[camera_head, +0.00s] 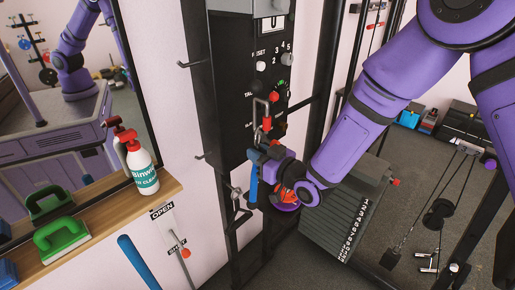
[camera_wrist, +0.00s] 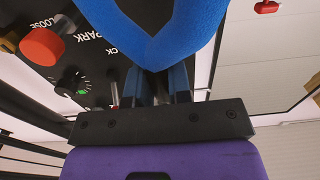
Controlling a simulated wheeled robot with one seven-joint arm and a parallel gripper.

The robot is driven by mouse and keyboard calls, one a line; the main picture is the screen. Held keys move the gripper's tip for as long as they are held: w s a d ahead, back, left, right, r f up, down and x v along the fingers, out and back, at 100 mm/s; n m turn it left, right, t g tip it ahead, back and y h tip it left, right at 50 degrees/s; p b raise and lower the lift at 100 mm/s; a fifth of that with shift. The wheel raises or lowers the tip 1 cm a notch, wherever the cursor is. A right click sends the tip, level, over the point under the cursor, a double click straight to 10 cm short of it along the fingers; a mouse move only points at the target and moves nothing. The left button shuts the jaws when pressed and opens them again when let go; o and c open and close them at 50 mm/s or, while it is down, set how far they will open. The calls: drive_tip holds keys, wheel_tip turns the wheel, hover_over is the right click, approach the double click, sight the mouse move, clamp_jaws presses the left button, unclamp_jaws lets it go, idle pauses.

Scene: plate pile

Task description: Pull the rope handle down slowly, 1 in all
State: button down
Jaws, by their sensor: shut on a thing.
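The rope handle (camera_wrist: 190,28) is a thick blue loop that forms a V at the top of the wrist view. My gripper (camera_wrist: 160,76) is shut on it at the bottom of the V. In the head view my gripper (camera_head: 266,152) is in front of the black machine column, below a metal clip. A blue length of the handle (camera_head: 253,183) hangs beside my gripper there. The jaws and my purple wrist hide the rest of the handle in that view.
The black control panel (camera_head: 262,70) has knobs and a red ball lever (camera_head: 273,97). A weight stack (camera_head: 345,215) stands to the right. A wooden shelf (camera_head: 90,225) at the left holds a spray bottle (camera_head: 140,165) and a green brush (camera_head: 62,238).

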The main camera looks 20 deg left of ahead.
sight(258, 143)
drive_tip(key=shift+f, duration=0.1)
drive_tip(key=shift+f, duration=0.55)
drive_tip(key=shift+r, duration=1.2)
drive_tip(key=shift+r, duration=1.15)
drive_tip(key=shift+r, duration=1.2)
